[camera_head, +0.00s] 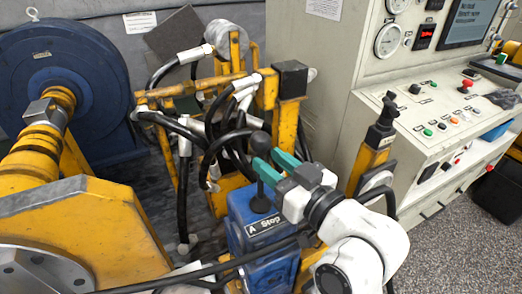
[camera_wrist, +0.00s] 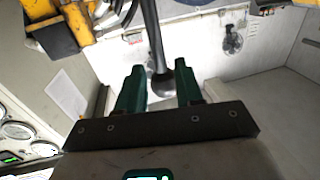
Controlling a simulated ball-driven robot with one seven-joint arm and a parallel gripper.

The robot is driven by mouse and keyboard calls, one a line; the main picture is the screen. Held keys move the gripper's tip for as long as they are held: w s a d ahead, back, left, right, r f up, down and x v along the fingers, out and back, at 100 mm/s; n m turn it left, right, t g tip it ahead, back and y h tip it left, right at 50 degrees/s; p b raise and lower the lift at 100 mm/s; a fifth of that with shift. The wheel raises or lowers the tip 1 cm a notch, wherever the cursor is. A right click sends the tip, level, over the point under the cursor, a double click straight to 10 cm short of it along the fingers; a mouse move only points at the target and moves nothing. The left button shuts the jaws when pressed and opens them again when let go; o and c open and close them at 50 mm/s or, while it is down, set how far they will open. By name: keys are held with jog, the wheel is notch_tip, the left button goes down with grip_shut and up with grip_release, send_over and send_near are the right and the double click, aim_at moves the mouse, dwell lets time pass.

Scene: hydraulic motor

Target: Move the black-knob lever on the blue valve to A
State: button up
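The blue valve (camera_head: 262,240) stands in the lower middle of the head view. The lever rises from the valve's black base to a round black knob (camera_head: 260,143), which stands roughly upright. My gripper (camera_head: 272,160) comes from the lower right with its green fingers apart near the knob. In the wrist view the knob (camera_wrist: 160,86) shows between the open fingers (camera_wrist: 158,75), with gaps on both sides. I cannot tell how deep it sits between them. The lever's lower end is out of the wrist view.
Yellow frames and black hoses (camera_head: 235,145) stand close behind the valve. A second black handle (camera_head: 383,125) on a yellow post is to the right. The control cabinet (camera_head: 430,105) fills the upper right. A blue motor (camera_head: 65,80) is at left.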

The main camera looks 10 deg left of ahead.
aim_at(263, 155)
jog(key=shift+x, duration=1.95)
jog(key=shift+s, duration=0.1)
jog(key=shift+c, duration=0.2)
grip_shut()
